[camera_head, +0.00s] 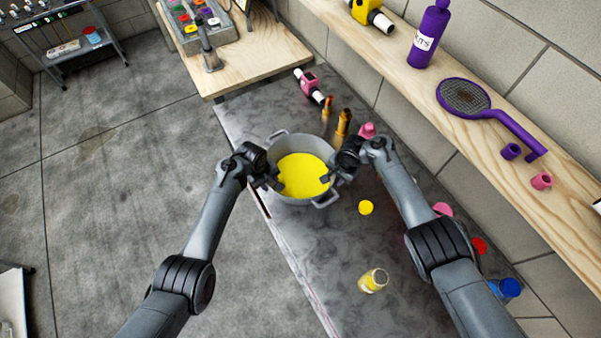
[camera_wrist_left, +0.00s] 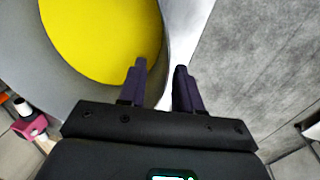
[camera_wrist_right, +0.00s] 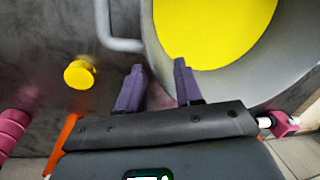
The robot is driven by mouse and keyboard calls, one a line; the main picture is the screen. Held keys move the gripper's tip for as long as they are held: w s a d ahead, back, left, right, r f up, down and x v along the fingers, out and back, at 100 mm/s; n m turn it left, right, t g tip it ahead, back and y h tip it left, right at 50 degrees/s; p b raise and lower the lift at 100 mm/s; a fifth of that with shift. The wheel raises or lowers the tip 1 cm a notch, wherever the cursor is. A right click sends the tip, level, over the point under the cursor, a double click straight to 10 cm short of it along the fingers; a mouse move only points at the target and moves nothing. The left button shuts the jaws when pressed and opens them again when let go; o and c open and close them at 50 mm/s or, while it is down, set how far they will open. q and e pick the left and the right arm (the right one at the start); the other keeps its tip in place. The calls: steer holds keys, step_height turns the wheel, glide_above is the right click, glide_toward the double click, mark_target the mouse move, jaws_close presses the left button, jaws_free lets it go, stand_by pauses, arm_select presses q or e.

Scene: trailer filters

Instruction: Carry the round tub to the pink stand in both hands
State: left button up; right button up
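The round tub (camera_head: 282,151) is a grey pot with yellow contents and two loop handles, upright at the left edge of the grey worktop. My left gripper (camera_head: 274,181) is at its left rim; in the left wrist view its fingers (camera_wrist_left: 161,75) lie either side of the tub's wall (camera_wrist_left: 187,30). My right gripper (camera_head: 331,175) is at the right rim, its fingers (camera_wrist_right: 160,72) also straddling the wall (camera_wrist_right: 262,80) beside a handle (camera_wrist_right: 118,44). Whether either grips the wall tightly is unclear. I cannot identify a pink stand.
The grey worktop (camera_head: 330,270) holds a yellow disc (camera_head: 366,207), a yellow jar (camera_head: 373,281), brass-coloured pieces (camera_head: 343,122) and a pink-and-black item (camera_head: 309,84). A wooden bench (camera_head: 262,52) adjoins at the back. A wooden shelf (camera_head: 410,75) runs along the right wall.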

arm_select(q)
steer(key=shift+w+d+f, duration=0.1)
steer(key=shift+d+f, duration=0.05)
steer(key=shift+f, duration=0.55)
arm_select(e)
steer(key=shift+w+a+f, duration=0.1)
steer(key=shift+a+f, duration=0.05)
steer(key=shift+f, duration=0.5)
arm_select(q)
steer(key=shift+f, duration=0.5)
arm_select(e)
steer(key=shift+f, duration=0.55)
arm_select(q)
jaws_close()
arm_select(e)
jaws_close()
arm_select(q)
steer(key=shift+d, duration=0.1)
